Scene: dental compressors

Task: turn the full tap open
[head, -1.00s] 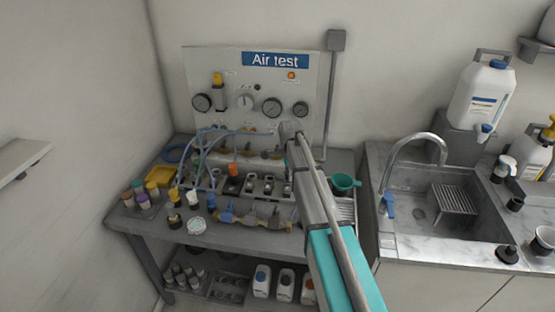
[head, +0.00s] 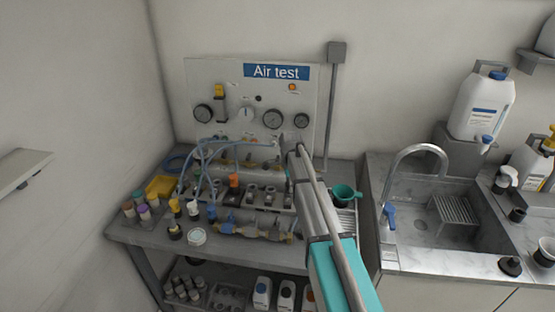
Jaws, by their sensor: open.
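An "Air test" panel (head: 275,72) with gauges stands at the back of the grey workbench (head: 130,235). A row of brass fittings (head: 240,164) runs along the panel's foot, partly behind blue hoses. A manifold (head: 260,232) with a blue part at its left end lies near the bench's front edge. I cannot tell which fitting is the full tap, or read any tap label. My gripper (head: 289,146) is at the far end of my arm, in front of the panel's lower right. It is open, but the arm mostly hides its fingers. No contact is visible.
A rack (head: 260,194) of fittings fills the bench's middle. Several small bottles (head: 140,207), a yellow tray (head: 161,186) and a white round lid (head: 197,236) are on the left. A teal funnel (head: 345,192) is right of my arm. The sink (head: 425,235) is farther right.

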